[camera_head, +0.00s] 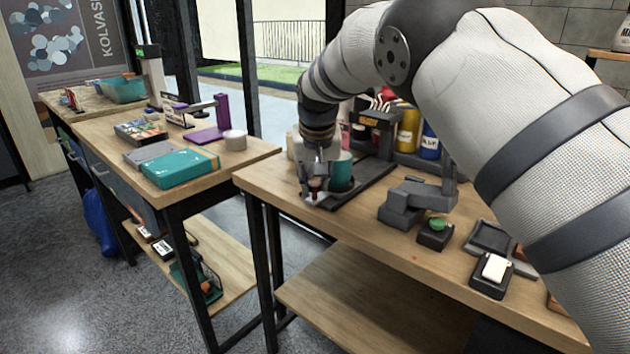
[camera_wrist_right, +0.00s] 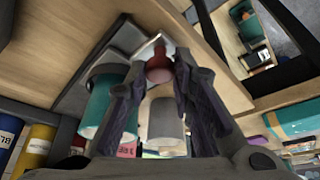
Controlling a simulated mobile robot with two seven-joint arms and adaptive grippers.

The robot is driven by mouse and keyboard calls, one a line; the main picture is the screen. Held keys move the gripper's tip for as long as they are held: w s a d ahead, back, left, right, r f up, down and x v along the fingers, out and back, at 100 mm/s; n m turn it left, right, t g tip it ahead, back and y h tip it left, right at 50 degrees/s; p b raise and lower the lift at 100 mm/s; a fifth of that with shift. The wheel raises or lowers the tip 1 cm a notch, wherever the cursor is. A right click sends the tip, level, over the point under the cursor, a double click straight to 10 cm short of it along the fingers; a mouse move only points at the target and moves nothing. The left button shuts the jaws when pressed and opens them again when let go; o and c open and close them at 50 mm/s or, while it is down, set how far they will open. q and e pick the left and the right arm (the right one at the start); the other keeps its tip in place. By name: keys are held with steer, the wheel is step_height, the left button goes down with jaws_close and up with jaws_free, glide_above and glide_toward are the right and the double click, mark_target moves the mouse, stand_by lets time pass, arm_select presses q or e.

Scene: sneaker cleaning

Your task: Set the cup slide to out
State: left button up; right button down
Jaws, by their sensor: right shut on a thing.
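My right gripper (camera_head: 315,190) points down at the front left edge of the right-hand table and is shut on a small red knob (camera_head: 315,184). In the right wrist view the knob (camera_wrist_right: 159,66) sits between the fingertips (camera_wrist_right: 157,76), at a pale metal plate. I take the knob to be the cup slide's handle. A teal cup (camera_head: 341,172) stands just right of the gripper, on a dark base plate (camera_head: 372,178); it also shows in the right wrist view (camera_wrist_right: 97,108). The gripper partly hides the slide, so its position is unclear. My left gripper is out of view.
A dark machine (camera_head: 375,125) and yellow (camera_head: 408,132) and blue (camera_head: 430,142) bottles stand behind the cup. A grey clamp-like device (camera_head: 405,203) and a green-topped block (camera_head: 436,233) are to the right. A gap separates this table from the left one (camera_head: 215,175).

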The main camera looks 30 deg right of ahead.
steer(key=shift+a+f, duration=0.15)
steer(key=shift+a, duration=0.1)
steer(key=c, duration=1.4)
jaws_free()
steer(key=shift+s, duration=0.1)
steer(key=shift+r, duration=0.25)
steer(key=v, duration=1.1)
steer(key=shift+r, duration=0.3)
steer(key=shift+s, duration=0.15)
